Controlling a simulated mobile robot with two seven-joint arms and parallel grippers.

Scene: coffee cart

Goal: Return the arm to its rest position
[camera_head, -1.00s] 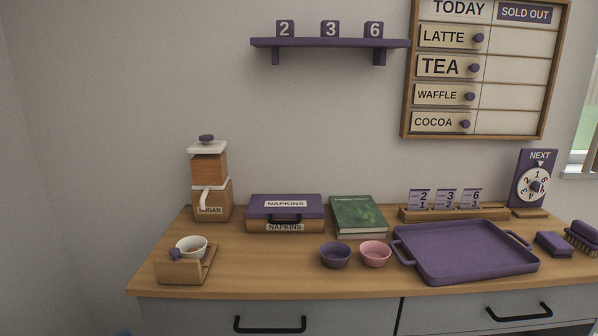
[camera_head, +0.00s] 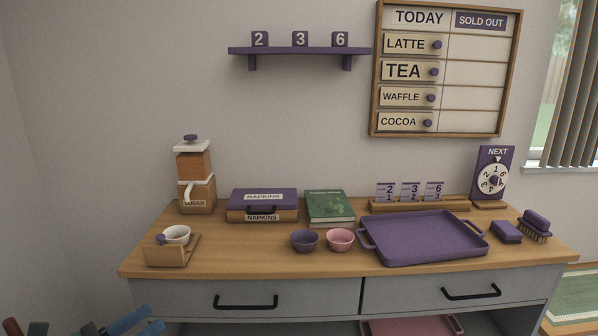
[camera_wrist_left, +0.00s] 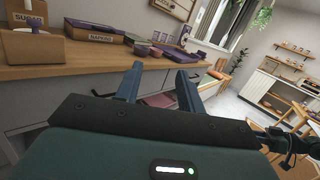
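My left gripper (camera_head: 138,320) shows in part at the lower left corner of the head view, in front of the counter and below its top. In the left wrist view its two dark blue fingers (camera_wrist_left: 158,88) stand apart with nothing between them. The fingers point toward the drawer front, clear of the things on the counter. My right gripper does not show clearly in either view.
Grey drawers (camera_head: 205,296) with black handles are below. A pink tray (camera_head: 410,326) lies lower down.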

